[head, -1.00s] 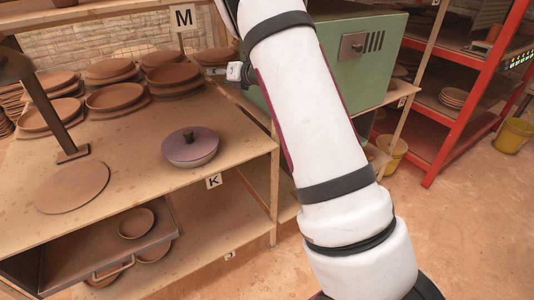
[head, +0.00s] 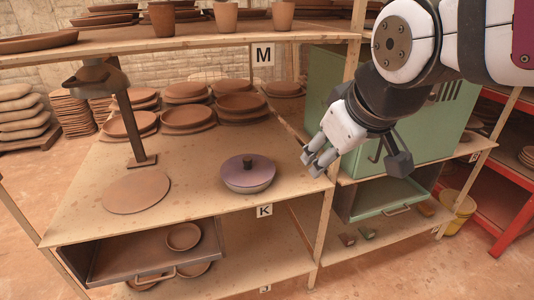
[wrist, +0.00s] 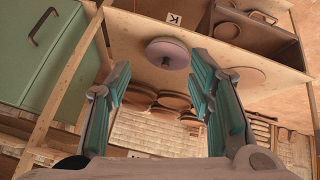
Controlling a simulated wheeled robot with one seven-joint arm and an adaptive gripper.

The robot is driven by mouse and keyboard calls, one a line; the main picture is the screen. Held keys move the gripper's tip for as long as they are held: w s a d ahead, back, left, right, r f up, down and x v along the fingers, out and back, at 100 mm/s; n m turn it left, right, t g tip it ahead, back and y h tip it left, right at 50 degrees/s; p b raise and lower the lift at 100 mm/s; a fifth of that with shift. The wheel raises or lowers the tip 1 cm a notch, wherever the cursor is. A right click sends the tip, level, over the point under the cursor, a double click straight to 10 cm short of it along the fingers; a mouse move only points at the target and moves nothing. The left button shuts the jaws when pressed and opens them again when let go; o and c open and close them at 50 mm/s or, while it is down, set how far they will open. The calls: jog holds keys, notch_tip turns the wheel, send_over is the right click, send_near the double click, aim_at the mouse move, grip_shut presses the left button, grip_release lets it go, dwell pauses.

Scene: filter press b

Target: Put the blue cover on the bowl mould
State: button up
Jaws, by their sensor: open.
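A round purple-blue cover (head: 248,167) with a dark knob sits on the shelf board, over a paler rounded base (head: 249,187). I cannot tell whether this base is the bowl mould. The cover also shows in the wrist view (wrist: 167,50), top centre, between and beyond the fingers.
The shelf (head: 100,213) also bears a flat clay disc (head: 136,192), a dark upright stand (head: 130,120) and stacked plates (head: 187,117) behind. An upper shelf (head: 180,44) with cups overhangs the back. A green cabinet (head: 330,80) and an open green drawer (head: 385,200) are at right.

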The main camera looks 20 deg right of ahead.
jog(key=s+a+f+m+g+y, duration=0.1)
jog(key=s+a+f+m+g, duration=0.1)
jog(key=s, duration=0.7)
jog(key=shift+a+f+m, duration=0.4)
jog(key=shift+a, duration=0.5)
